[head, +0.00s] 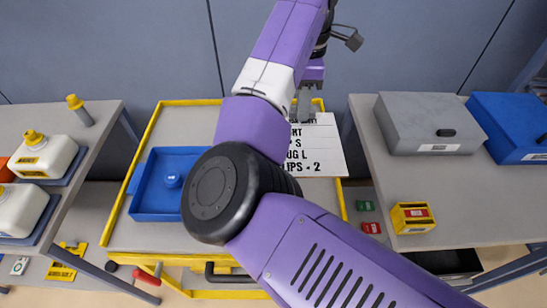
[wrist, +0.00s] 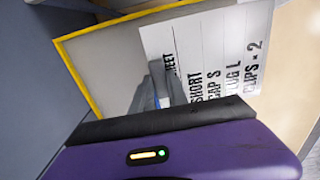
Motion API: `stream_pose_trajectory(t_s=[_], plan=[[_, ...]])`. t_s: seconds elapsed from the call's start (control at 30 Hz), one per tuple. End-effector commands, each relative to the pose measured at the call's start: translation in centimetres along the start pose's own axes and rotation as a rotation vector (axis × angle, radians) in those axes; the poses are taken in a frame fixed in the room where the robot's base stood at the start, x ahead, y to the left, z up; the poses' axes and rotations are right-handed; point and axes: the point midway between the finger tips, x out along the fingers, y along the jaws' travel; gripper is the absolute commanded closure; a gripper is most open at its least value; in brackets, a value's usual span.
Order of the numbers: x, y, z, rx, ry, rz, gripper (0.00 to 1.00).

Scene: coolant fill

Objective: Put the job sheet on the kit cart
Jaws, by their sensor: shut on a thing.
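The job sheet (head: 325,155) is a white sheet with black printed lines, partly hidden by my arm in the head view. My gripper (head: 304,108) is shut on its far edge. In the wrist view my gripper's fingers (wrist: 163,85) are at the sheet (wrist: 218,45), near its heading. The kit cart (head: 190,122) has a grey top with a yellow rim; it also shows in the wrist view (wrist: 110,70). The sheet is over the cart's right part and covers some of the right rim. I cannot tell whether it touches the top.
A blue tray (head: 150,200) sits on the cart's left part. The left bench holds white jugs (head: 45,155) and a grey bottle with a yellow cap (head: 79,110). The right bench (head: 460,205) holds a grey case (head: 425,120), a blue case (head: 505,120) and a yellow box (head: 412,218).

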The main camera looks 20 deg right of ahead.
Motion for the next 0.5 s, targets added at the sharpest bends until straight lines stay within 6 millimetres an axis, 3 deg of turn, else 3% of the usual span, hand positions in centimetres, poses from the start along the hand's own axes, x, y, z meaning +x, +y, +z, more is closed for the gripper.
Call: stream_pose_trajectory(t_s=[0.5], plan=[[11.8, -0.1, 0.0, 0.001, 0.000, -0.004, 1.00]])
